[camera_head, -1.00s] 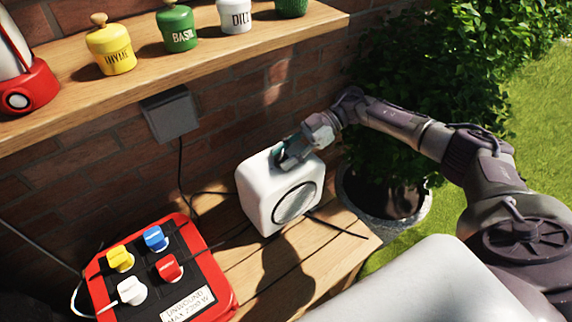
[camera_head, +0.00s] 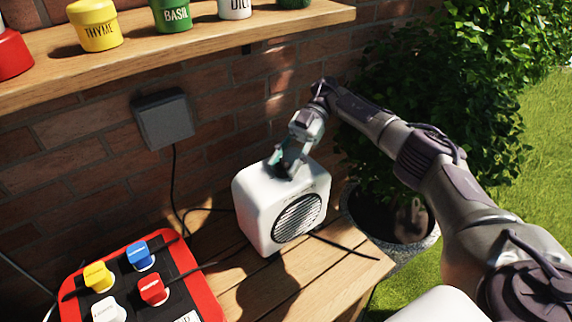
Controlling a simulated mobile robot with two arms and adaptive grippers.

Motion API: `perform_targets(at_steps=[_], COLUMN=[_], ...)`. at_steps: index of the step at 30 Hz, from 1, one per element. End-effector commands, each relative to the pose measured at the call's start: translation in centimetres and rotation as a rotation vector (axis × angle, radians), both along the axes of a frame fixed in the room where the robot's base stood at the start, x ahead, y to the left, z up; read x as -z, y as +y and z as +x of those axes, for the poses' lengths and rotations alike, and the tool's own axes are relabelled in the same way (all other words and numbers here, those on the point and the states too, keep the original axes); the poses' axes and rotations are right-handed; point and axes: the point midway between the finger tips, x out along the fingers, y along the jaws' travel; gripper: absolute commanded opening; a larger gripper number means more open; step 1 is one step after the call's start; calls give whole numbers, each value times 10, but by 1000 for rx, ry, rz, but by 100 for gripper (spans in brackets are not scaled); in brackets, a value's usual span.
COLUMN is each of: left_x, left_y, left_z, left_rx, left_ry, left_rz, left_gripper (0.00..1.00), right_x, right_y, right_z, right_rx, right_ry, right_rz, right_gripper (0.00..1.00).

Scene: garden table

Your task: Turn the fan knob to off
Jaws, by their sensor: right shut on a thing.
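The white box-shaped fan (camera_head: 255,213) stands upright on the wooden table, with its round slatted grille (camera_head: 297,217) facing front right. My right gripper (camera_head: 284,168) points down at the top of the fan, its fingers closed at the knob there. The fingers hide the knob, so its setting cannot be read. My left gripper is not in view.
A red power box (camera_head: 208,292) with coloured plugs stands at the lower left. A cable runs from a grey wall box (camera_head: 164,118) behind the fan. A wooden shelf (camera_head: 190,46) with labelled jars hangs above. A potted bush (camera_head: 420,90) stands right.

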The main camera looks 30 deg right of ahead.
Motion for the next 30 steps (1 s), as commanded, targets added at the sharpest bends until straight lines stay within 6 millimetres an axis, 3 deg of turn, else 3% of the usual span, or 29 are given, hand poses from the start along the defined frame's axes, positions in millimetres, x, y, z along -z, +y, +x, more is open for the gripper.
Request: perform_targets(at_steps=[8, 9, 13, 23, 30], left_x=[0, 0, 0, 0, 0], left_y=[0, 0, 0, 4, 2], left_z=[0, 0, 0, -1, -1], left_rx=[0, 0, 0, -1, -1], left_ry=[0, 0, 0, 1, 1], left_rz=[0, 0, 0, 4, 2], left_gripper=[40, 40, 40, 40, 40], right_x=[1, 1, 1, -2, -37], right_y=[0, 0, 0, 0, 0], right_z=[0, 0, 0, 0, 0], right_rx=[0, 0, 0, 0, 0], right_ry=[1, 1, 1, 0, -5], right_rz=[-2, -2, -2, 0, 0], right_gripper=[5, 43, 65, 65, 65])
